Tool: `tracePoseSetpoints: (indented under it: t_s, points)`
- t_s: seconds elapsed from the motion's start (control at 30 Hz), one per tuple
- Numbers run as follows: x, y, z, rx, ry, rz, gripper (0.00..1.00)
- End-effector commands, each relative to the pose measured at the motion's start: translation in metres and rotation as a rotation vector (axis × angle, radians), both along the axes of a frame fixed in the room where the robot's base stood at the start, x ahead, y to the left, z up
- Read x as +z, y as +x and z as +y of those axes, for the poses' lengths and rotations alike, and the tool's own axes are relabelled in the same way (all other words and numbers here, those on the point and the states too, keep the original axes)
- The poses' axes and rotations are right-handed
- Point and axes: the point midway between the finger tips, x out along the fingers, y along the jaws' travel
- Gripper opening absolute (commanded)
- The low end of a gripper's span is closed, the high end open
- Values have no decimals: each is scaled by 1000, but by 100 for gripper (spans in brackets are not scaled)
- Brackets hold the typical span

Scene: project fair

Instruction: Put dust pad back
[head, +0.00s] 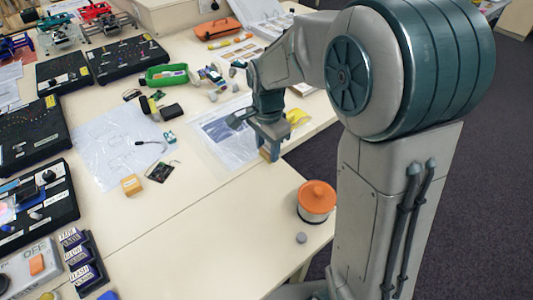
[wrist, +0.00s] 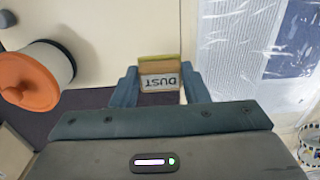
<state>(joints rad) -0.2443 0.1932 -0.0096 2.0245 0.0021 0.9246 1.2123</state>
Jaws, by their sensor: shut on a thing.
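The dust pad (wrist: 160,80) is a small block with a yellow top edge, a tan body and a pale face lettered DUST, upside down in the wrist view. My gripper (wrist: 160,92) is shut on it, with one finger on each side. In the head view my gripper (head: 270,143) points down near the right edge of the table, and the pad (head: 265,155) shows as a tan bit below the fingers. I cannot tell whether it touches the table.
An orange-lidded tub (head: 317,203) and a small grey knob (head: 301,238) stand near the right table edge. A plastic-covered sheet (head: 222,132) lies beside my gripper. The front table (head: 215,235) is mostly clear.

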Motion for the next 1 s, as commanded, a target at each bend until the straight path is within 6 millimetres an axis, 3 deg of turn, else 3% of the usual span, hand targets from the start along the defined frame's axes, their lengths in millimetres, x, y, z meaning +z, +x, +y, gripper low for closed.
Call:
tracePoseSetpoints:
  t_s: [0.17,0.43,0.87,0.9,0.93,1.0]
  points:
    - [-7,9,0,0,0,0,20]
    - [-42,8,0,1,0,2,20]
    - [-50,8,0,1,1,-1,20]
    - [-49,8,0,1,1,-1,52]
    - [-48,8,0,1,1,-1,60]
    - [-48,8,0,1,1,-1,63]
